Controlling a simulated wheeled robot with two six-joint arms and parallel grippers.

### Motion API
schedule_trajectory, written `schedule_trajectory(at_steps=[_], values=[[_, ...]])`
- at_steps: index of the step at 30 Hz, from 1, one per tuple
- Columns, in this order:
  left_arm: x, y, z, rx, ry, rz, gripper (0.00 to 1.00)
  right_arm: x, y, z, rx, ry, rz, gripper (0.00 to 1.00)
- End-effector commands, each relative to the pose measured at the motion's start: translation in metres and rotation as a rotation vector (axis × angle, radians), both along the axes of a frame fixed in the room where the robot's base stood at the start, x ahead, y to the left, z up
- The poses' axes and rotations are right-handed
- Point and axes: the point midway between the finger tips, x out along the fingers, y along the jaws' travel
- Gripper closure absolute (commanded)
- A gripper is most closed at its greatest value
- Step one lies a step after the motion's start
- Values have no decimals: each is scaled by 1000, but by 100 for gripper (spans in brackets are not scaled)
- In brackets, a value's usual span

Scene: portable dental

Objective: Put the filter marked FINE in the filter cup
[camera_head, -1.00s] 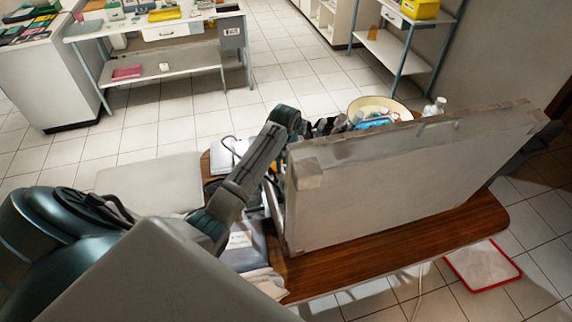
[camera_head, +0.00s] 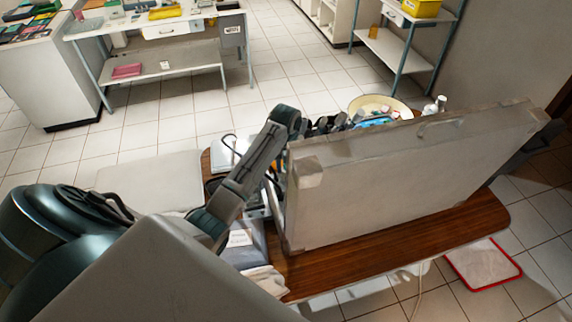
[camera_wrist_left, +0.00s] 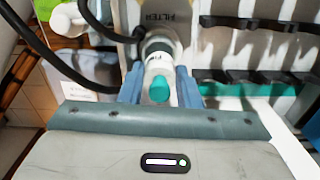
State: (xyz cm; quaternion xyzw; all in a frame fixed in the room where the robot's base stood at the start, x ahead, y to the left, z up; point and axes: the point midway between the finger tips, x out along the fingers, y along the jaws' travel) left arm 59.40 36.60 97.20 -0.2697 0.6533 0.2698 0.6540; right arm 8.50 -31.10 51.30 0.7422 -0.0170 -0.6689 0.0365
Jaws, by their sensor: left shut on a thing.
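My left gripper (camera_wrist_left: 160,76) is shut on a small pale cylinder with a teal end (camera_wrist_left: 159,89), apparently a filter. Its marking cannot be read. The word FILTER shows on a tan panel (camera_wrist_left: 168,14) just beyond the held piece in the left wrist view. A round, pale, clear-looking part (camera_wrist_left: 160,46) lies at the far end of the held piece. I cannot tell whether it is the filter cup or whether the two touch. In the head view the fingertips and the working area are hidden behind the upright case lid.
The large grey lid (camera_head: 400,180) stands upright on a wooden table (camera_head: 390,245) and blocks the head view. A cream bowl (camera_head: 366,101) and white bottles (camera_head: 434,106) stand behind it. Black hoses (camera_wrist_left: 48,50) run close to the gripper. Dark clips (camera_wrist_left: 245,77) line a rack at right.

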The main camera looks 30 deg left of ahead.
Motion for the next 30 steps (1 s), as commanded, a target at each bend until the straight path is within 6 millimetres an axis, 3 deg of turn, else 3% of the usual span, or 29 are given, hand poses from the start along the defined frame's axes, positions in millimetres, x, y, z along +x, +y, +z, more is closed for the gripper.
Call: schedule_trajectory(at_steps=[18, 30], values=[[0, 0, -30, -1, 1, 0, 91, -3, 0, -8, 0, 4, 0, 64], [0, 0, -33, 0, 0, 0, 91, -3, 0, -8, 0, 5, 0, 64]])
